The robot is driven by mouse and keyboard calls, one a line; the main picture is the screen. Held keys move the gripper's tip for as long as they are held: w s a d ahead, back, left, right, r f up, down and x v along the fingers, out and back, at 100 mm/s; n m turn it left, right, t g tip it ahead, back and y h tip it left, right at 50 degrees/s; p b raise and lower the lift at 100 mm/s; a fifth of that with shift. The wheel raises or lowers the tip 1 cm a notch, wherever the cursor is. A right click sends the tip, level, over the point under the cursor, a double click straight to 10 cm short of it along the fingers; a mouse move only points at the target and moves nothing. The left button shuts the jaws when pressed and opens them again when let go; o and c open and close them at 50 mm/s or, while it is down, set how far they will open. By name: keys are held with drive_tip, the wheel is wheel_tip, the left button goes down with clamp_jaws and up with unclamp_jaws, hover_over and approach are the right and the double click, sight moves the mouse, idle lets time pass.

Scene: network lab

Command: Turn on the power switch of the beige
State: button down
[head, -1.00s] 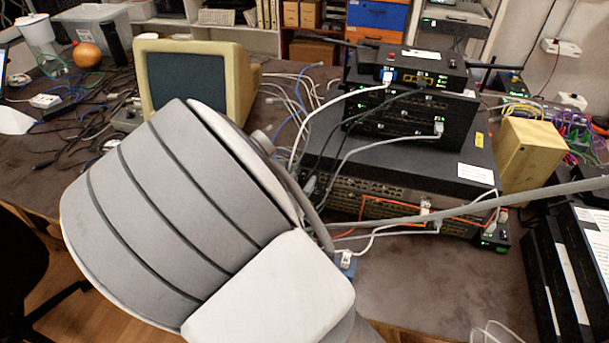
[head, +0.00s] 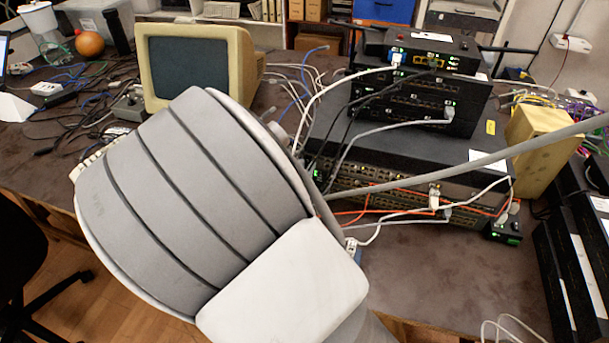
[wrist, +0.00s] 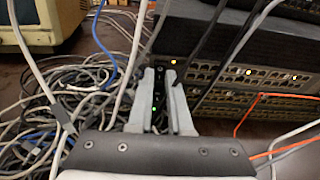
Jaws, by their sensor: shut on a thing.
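A beige computer monitor (head: 240,68) with a dark screen stands on the desk, left of the network gear. Its lower corner shows at the top left of the wrist view (wrist: 40,35). A beige box (head: 535,145) stands at the right of the gear. I cannot make out a power switch on either. In the wrist view my gripper (wrist: 162,88) is shut on a narrow black device (wrist: 158,96) with a small green light, at the left end of the network switches. In the head view my arm hides the gripper.
Stacked black network switches (head: 400,180) with cables fill the desk's middle right. Tangled cables (wrist: 70,90) lie left of my gripper. An orange ball (head: 90,43) and a grey cup (head: 42,25) stand at the back left. Desk (head: 400,270) in front of the switches is mostly bare.

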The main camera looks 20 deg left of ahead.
drive_tip(key=shift+f+t+b, duration=0.25)
drive_tip(key=shift+t+b, duration=0.25)
drive_tip(key=shift+b, duration=0.05)
drive_tip(key=shift+r, duration=0.1)
drive_tip(key=c, duration=0.8)
unclamp_jaws()
drive_tip(key=shift+c, duration=0.2)
drive_tip(key=s+d+r+p, duration=0.2)
drive_tip(key=s+p, duration=0.1)
drive_tip(key=s, duration=1.4)
drive_tip(key=shift+s+r, duration=0.15)
